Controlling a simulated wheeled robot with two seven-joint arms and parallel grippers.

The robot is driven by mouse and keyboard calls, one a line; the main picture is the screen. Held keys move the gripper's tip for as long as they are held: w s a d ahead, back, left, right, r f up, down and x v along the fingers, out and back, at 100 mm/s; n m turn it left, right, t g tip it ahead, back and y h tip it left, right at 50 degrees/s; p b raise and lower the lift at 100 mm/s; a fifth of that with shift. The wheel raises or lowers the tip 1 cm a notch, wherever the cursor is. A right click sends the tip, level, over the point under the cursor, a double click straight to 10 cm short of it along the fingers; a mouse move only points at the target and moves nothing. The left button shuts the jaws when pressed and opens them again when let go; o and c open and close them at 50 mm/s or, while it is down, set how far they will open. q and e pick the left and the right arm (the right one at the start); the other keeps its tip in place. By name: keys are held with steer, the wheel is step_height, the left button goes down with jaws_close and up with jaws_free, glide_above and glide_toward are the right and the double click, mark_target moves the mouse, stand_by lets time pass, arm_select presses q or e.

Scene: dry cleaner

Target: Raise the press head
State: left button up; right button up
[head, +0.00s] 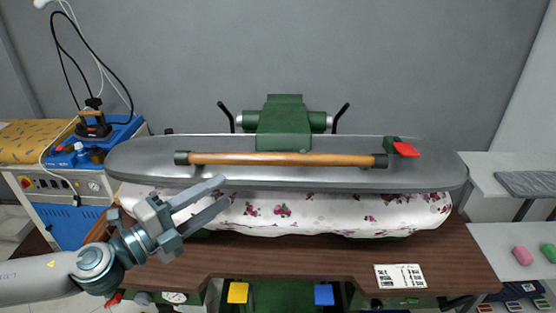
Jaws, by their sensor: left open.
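The press head (420,172) is a long grey metal plate with rounded ends. It lies low over a white padded buck (330,211) with a pink flower print. A wooden handle bar (280,159) with dark end caps runs along its front. A green hinge block (284,125) stands behind it at the middle. My left gripper (222,192) is open, in front of the press head's left part. Its fingers point toward the left end of the handle, and nothing shows between them. Whether a fingertip touches the press head, I cannot tell. My right gripper is out of view.
A red lever (405,149) sits at the press head's right. A brown table (460,262) carries a white label (400,276). Yellow (238,292) and blue (324,294) pedals show below. An iron (94,124) stands on the left station. Pink and green blocks lie at right.

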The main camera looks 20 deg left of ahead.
arm_select(q)
steer(key=shift+s+d+r+m+g+h, duration=0.2)
steer(key=shift+m+g+h, duration=0.1)
steer(key=shift+m, duration=0.2)
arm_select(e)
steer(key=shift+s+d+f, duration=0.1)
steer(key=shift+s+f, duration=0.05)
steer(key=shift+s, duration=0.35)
arm_select(q)
steer(key=shift+w+d, duration=0.1)
steer(key=shift+w, duration=0.25)
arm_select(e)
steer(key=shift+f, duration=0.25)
arm_select(q)
steer(key=b, duration=0.7)
glide_toward(272, 163)
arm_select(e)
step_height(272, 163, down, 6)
arm_select(q)
steer(key=p+x, duration=0.4)
steer(key=x, duration=0.7)
steer(key=shift+w+d, duration=0.2)
steer(key=shift+w, duration=0.15)
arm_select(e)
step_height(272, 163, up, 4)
arm_select(q)
steer(key=shift+p, duration=0.3)
jaws_close()
